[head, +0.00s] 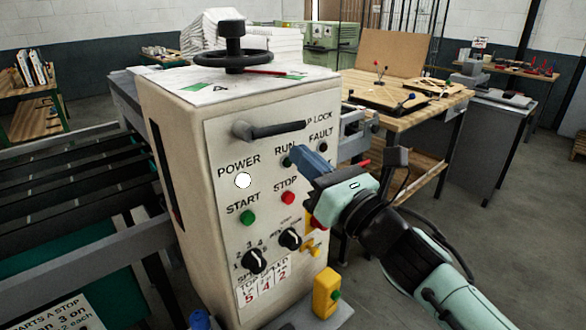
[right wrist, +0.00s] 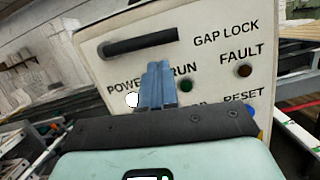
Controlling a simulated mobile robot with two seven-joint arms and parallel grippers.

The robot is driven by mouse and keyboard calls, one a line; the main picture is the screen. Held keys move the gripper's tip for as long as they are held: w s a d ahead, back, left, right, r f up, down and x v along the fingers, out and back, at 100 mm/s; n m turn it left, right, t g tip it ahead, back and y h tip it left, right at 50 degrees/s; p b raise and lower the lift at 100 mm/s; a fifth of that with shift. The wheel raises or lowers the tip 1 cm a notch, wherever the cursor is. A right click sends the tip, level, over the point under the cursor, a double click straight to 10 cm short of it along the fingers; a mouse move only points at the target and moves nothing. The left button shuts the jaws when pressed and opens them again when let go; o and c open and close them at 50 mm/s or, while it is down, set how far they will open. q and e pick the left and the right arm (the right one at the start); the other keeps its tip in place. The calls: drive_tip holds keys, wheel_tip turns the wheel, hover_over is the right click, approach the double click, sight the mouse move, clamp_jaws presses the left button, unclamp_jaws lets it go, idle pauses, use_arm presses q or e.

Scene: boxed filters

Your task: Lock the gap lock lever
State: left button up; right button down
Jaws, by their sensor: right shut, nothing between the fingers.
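The gap lock lever (head: 272,130) is a black bar on the upper front panel of the cream machine cabinet (head: 185,150). It lies nearly level, pivot at the left and free end to the right, just left of the partly hidden GAP LOCK label. The lever (right wrist: 140,44) also shows in the right wrist view, above my fingers. My right gripper (head: 298,152) is shut and empty, its blue fingers together in front of the panel, below the lever's free end. In the right wrist view the fingertips (right wrist: 158,66) cover part of the POWER and RUN lettering. No contact with the lever is visible.
The panel has a lit white POWER lamp (head: 243,180), a green START button (head: 247,218), a red STOP button (head: 288,197) and black dials (head: 254,260). A handwheel (head: 235,60) stands on top. A wooden workbench (head: 425,112) is behind at right.

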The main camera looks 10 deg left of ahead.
use_arm(q)
drive_tip(key=shift+t+y, duration=0.3)
drive_tip(key=shift+t, duration=0.5)
drive_tip(key=w+f, duration=0.1)
drive_tip(key=w+a+f+b, duration=0.1)
drive_tip(key=w+f+b, duration=0.1)
drive_tip(key=shift+w+a+f, duration=0.35)
drive_tip(key=shift+w, duration=0.05)
use_arm(e)
drive_tip(key=v, duration=1.1)
drive_tip(key=shift+f, duration=0.45)
